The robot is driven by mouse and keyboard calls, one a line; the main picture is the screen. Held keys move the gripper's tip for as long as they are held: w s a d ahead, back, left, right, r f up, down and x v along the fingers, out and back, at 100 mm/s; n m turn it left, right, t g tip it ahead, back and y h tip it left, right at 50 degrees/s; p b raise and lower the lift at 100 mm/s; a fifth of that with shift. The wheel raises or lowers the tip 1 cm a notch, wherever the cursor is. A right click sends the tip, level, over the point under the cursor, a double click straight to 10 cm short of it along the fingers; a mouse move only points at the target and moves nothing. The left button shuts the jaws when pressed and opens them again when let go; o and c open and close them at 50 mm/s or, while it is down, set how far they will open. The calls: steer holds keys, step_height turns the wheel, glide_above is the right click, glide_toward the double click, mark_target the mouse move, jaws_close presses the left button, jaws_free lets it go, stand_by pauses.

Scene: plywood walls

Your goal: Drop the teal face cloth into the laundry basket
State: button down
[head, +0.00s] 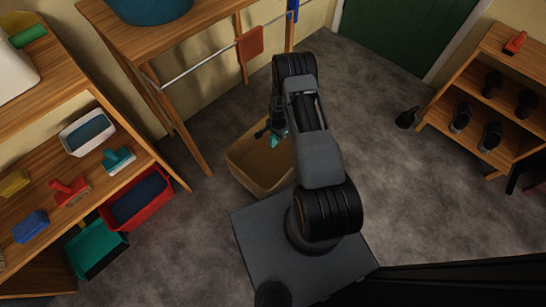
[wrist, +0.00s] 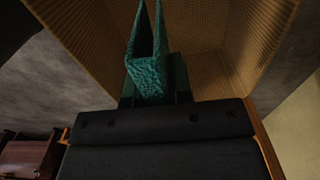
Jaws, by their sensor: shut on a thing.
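The teal face cloth (wrist: 148,82) hangs folded from my gripper (wrist: 155,97) in the wrist view. The gripper is shut on it. In the head view a small bit of the cloth (head: 274,143) shows below my gripper (head: 270,133), and my arm hides part of it. The laundry basket (head: 246,180) is a tan box on the floor, open at the top. The cloth and gripper appear over the basket's opening. The woven basket walls (wrist: 245,40) fill much of the wrist view around the cloth.
A wooden table with a rail stands behind the basket, with a red cloth (head: 250,44) hanging on the rail. Shelves at the left hold brushes, a white tub (head: 88,132) and a red tub (head: 136,200). A shoe rack (head: 490,100) is at the right.

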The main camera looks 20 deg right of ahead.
steer(key=c, duration=0.9)
jaws_free()
steer(key=shift+c, duration=0.2)
step_height(320, 180, up, 14)
steer(key=p, duration=0.4)
steer(key=shift+f, duration=0.15)
